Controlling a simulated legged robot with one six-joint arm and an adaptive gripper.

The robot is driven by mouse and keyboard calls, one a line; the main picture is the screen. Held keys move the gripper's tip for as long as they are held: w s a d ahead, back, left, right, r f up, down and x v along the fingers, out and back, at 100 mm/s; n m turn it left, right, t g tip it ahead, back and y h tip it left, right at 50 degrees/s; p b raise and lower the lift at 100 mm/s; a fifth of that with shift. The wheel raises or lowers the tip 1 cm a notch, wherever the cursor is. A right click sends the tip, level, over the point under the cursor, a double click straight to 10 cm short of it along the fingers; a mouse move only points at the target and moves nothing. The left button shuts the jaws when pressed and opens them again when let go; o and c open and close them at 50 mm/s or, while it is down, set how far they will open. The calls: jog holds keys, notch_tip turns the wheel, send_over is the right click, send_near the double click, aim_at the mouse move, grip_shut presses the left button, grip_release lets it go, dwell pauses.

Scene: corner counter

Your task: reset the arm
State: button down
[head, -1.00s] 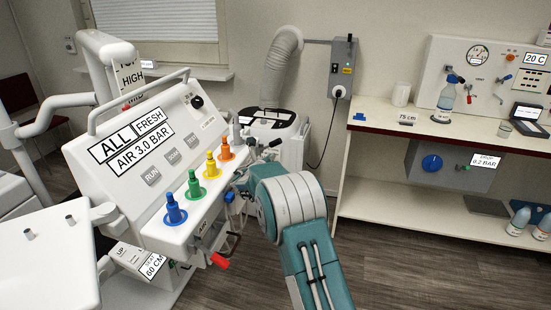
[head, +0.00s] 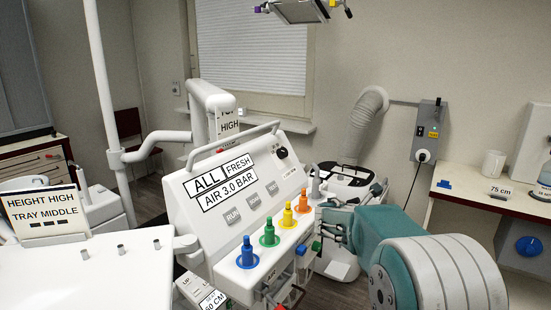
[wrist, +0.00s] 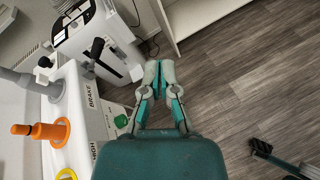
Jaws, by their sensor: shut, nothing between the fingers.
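My gripper (wrist: 160,75) is shut and empty in the wrist view, with its fingertips together above the grey wood floor. In the head view my teal and white arm comes in from the lower right. Its wrist end and gripper (head: 325,222) are beside the unit's right end, close to the orange knob (head: 303,203). The fingertips are hard to make out there.
The white control panel (head: 262,160) carries blue, green, yellow and orange knobs along its front ledge. A white tray arm (head: 90,275) is at left. A white machine (head: 352,185) stands behind my gripper. A counter (head: 480,190) is at right. Open floor (wrist: 240,80) lies right of my gripper.

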jog(key=s+a+r+m+g+y, duration=0.1)
jog(key=s+r+m+g+y, duration=0.1)
jog(key=s+m, duration=0.6)
jog(key=s+a+r+m+g+y, duration=0.1)
jog(key=s+r+m+y, duration=0.15)
jog(key=s, duration=0.95)
jog(key=s+a+f+m+y, duration=0.2)
jog(key=s+a+m, duration=0.3)
jog(key=s, duration=0.4)
jog(key=s+a+f+m+y, duration=0.3)
jog(key=s+m, duration=0.4)
jog(key=s, duration=0.3)
jog(key=shift+s+a+y, duration=0.3)
jog(key=shift+a+y, duration=0.35)
jog(key=shift+a, duration=0.2)
